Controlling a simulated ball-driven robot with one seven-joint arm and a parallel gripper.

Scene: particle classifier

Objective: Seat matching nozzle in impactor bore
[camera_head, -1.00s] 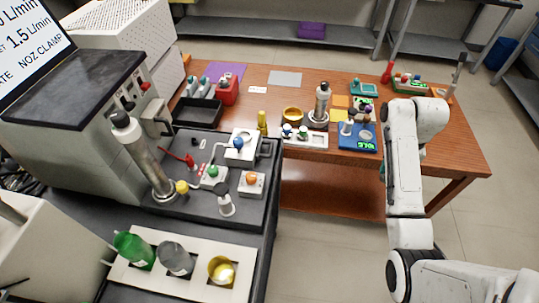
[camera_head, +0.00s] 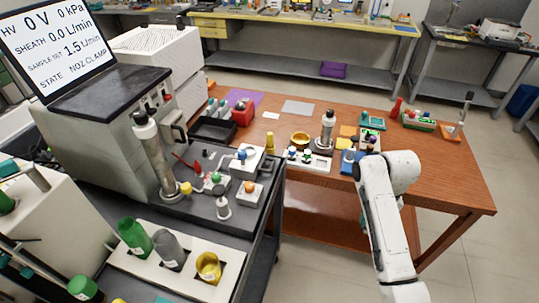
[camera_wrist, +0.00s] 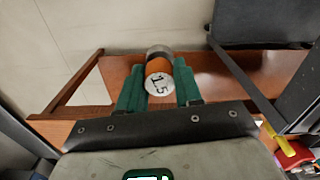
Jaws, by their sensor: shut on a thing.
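My gripper (camera_wrist: 160,72) has its two green fingers shut on a short round nozzle (camera_wrist: 158,67). The nozzle has a silver body, an orange band and a pale end face marked "1.5", and is held above the floor and the wooden table's edge. In the head view, my arm hides most of the gripper and the nozzle. The analyser's screen (camera_head: 48,42) reads "SAMPLE SET 1.5 L/min" and "STATE NOZ CLAMP". A tall silver column (camera_head: 155,152) stands on the analyser's dark deck. A smaller silver cylinder (camera_head: 327,131) stands on the table. I cannot tell which holds the impactor bore.
On the deck are white blocks with blue (camera_head: 241,155), green (camera_head: 215,177) and orange (camera_head: 249,187) knobs. Bottles sit in a white rack (camera_head: 190,280) in front. The wooden table (camera_head: 440,160) carries a black tray (camera_head: 213,129), a gold bowl (camera_head: 300,138) and a green rack (camera_head: 419,120).

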